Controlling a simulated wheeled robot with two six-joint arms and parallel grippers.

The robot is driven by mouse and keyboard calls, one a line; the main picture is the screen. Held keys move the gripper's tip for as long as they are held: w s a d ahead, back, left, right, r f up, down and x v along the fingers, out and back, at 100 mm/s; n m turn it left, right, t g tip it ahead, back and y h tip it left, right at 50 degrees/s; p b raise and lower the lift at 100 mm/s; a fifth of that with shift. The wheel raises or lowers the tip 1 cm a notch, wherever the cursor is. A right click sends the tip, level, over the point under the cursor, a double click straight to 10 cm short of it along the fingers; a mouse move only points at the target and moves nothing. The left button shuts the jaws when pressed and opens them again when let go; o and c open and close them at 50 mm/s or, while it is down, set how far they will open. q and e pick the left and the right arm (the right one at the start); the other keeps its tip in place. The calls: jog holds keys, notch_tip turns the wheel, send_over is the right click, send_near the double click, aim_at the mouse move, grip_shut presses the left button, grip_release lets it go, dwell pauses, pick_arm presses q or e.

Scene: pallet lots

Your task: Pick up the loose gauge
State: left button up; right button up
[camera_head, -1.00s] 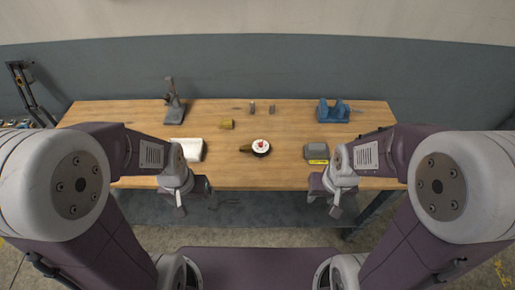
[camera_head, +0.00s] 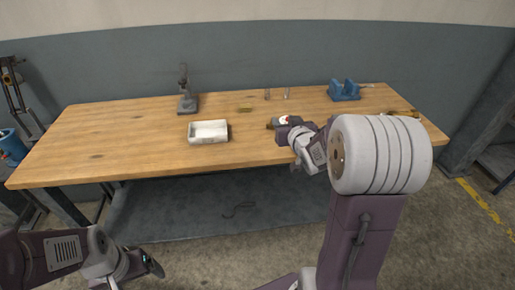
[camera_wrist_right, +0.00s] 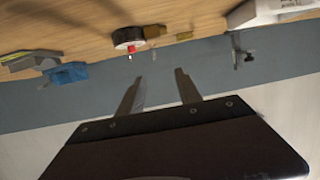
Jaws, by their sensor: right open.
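The loose gauge (camera_head: 283,119) has a round white face with a red mark and a brass-coloured stem. It lies on the wooden workbench (camera_head: 130,145), partly covered by my right arm in the head view. In the right wrist view the gauge (camera_wrist_right: 128,37) appears upside down, with its stem on the right. My right gripper (camera_wrist_right: 158,86) is open and empty; the gauge is apart from it, past the fingertips and slightly left in that view. My left gripper (camera_head: 148,266) hangs low in front of the bench, far from the gauge; its jaws are unclear.
A white open box (camera_head: 208,138) stands left of the gauge, with a grey stand (camera_head: 187,102) behind it. A small yellow fitting (camera_head: 245,109) and two small upright pieces (camera_head: 267,94) lie behind. A blue fixture (camera_head: 344,91) is at back right. The bench's left part is clear.

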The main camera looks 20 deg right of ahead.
jog(key=shift+m+h, duration=0.3)
jog(key=shift+m, duration=0.1)
jog(key=d+f, duration=0.2)
jog(key=d+f+b, duration=0.1)
jog(key=d, duration=0.1)
jog(key=shift+s+f, duration=0.3)
jog(key=shift+f, duration=0.05)
jog(key=shift+d, duration=0.3)
jog(key=shift+w+a, duration=0.2)
jog(key=shift+w, duration=0.05)
jog(key=x, duration=0.3)
jog(key=shift+w, duration=0.1)
jog(key=x, duration=0.2)
jog(key=d+b+x, duration=0.1)
jog(key=x, duration=0.2)
jog(key=shift+f+b, duration=0.2)
jog(key=shift+b, duration=0.1)
pick_arm(q)
jog(key=f, duration=0.2)
jog(key=d+f, duration=0.1)
jog(key=f, duration=0.1)
jog(key=shift+w+d, duration=0.1)
jog(key=shift+w, duration=0.05)
pick_arm(e)
jog(key=shift+a, duration=0.1)
jog(key=shift+r, duration=0.1)
jog(key=shift+c, duration=0.3)
grip_shut()
